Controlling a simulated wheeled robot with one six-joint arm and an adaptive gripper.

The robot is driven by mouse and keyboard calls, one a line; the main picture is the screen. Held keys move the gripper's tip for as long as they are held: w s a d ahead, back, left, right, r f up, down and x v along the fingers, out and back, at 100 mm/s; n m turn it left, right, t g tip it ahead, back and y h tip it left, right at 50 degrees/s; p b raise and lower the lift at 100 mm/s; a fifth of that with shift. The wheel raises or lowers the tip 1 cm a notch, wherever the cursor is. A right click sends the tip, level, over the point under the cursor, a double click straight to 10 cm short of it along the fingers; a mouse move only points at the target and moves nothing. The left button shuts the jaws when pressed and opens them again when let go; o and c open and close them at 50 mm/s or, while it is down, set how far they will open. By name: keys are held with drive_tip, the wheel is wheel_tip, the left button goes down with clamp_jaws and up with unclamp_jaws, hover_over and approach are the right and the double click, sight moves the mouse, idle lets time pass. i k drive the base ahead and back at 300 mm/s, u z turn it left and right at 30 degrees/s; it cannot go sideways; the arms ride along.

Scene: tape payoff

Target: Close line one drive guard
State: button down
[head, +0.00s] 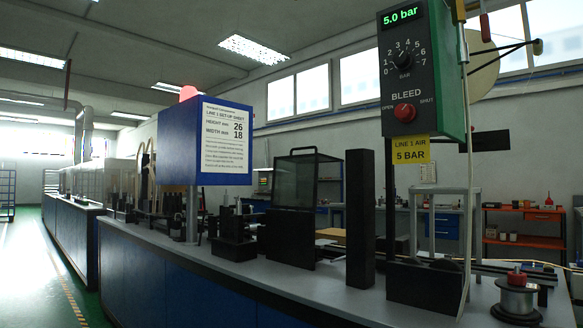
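A dark see-through panel in a black frame (292,182), which looks like the drive guard, stands up at a slight tilt above a black housing (291,238) on the bench. A black bar handle (303,149) shows at its top edge. The hinge and whatever is inside the housing cannot be made out. A blue box with a line 1 set-up sheet (224,150) stands on a post to the left of the panel. My gripper is not in view.
The long grey bench top (222,272) carries a black upright block (360,220) right of the housing. A green-black air panel (419,75) reads 5.0 bar above it. A spool (517,299) stands at the right front. Floor at left is clear.

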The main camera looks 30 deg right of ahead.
sight(294, 185)
drive_tip(key=i, duration=1.35)
drive_tip(key=z, duration=0.05)
